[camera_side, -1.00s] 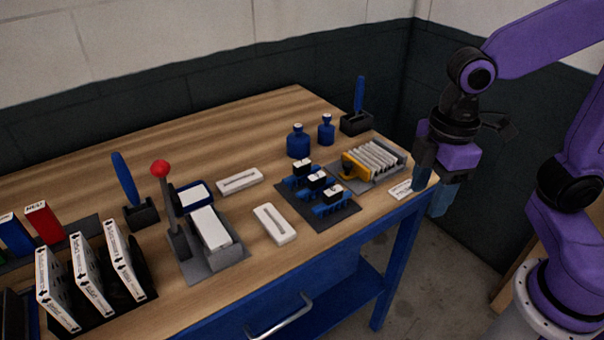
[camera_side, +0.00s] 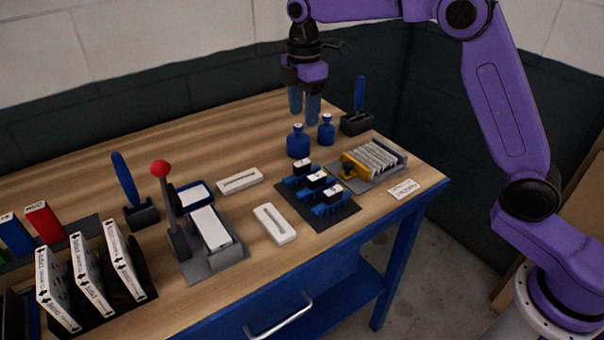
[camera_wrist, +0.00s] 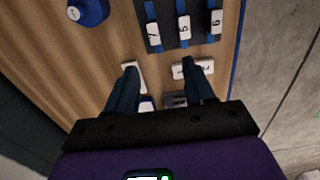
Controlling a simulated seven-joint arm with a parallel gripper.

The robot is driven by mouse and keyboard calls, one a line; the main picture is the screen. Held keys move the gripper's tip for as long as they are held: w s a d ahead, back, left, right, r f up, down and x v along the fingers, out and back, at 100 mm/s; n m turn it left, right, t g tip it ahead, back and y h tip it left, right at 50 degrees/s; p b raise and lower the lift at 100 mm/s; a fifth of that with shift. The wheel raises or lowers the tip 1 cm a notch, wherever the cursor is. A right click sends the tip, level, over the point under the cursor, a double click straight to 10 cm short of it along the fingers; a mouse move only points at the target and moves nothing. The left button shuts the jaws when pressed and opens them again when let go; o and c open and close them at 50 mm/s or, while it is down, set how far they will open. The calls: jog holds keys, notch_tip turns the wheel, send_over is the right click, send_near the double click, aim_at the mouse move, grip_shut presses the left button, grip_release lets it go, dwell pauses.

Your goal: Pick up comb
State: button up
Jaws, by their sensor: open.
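Several blue pieces with white labels, which appear to be the combs, stand on a dark mat near the right end of the table. Three show: the rear one (camera_side: 303,168), the middle one (camera_side: 317,181) and the front one (camera_side: 333,194). In the wrist view their numbered labels (camera_wrist: 184,27) are at the top, beyond my fingertips. I cannot tell which comb is meant. My gripper (camera_side: 305,112) is open and empty, high above the table and apart from the combs. Its two blue fingers (camera_wrist: 160,75) point up the wrist picture.
Two blue bottles (camera_side: 299,142) stand behind the combs. A rack of white plates (camera_side: 372,160) and a label card (camera_side: 405,189) are to the right. Two white slotted pieces (camera_side: 275,223) and a red-knobbed lever press (camera_side: 210,235) are to the left. The back left tabletop is clear.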

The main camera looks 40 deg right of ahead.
aim_at(302, 162)
jog(key=f, duration=1.1)
jog(key=w+f, duration=0.1)
jog(key=f, duration=0.5)
jog(key=shift+w+d+f, duration=0.1)
jog(key=shift+d+f, duration=0.1)
jog(key=shift+f, duration=0.1)
grip_shut()
